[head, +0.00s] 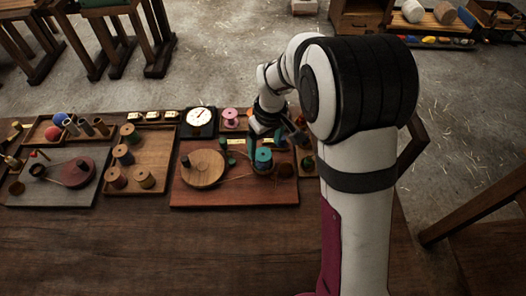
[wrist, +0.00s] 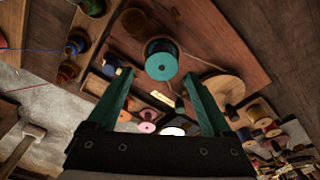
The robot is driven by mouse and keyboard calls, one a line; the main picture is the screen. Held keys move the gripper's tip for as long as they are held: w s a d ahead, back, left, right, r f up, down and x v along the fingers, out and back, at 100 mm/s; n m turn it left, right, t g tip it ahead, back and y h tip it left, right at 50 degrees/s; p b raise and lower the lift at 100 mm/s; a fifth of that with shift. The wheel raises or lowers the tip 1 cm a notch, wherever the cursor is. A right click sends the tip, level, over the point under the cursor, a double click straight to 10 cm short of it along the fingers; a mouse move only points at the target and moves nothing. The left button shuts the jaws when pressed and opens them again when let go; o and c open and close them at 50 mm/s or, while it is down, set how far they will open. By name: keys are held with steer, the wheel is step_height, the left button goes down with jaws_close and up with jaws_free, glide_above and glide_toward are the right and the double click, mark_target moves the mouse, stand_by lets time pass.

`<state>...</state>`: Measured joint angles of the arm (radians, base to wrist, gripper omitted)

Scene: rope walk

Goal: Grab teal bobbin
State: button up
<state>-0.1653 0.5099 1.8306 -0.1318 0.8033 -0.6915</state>
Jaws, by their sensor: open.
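The teal bobbin (head: 263,157) stands on the right part of a reddish-brown board (head: 235,195). The bobbin appears between and just beyond the fingertips, and nothing is held. Whether a finger touches it, I cannot tell.
A wooden disc (head: 205,168) sits left of the bobbin on the board. Behind are a dial (head: 200,120) and a pink spool (head: 231,117). A tray of spools (head: 143,179) lies further left. The front of the table (head: 150,250) is clear.

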mark_target(263, 155)
steer(key=f, duration=0.4)
steer(key=shift+a+f, duration=0.2)
steer(key=shift+f, duration=0.15)
steer(key=c, duration=1.3)
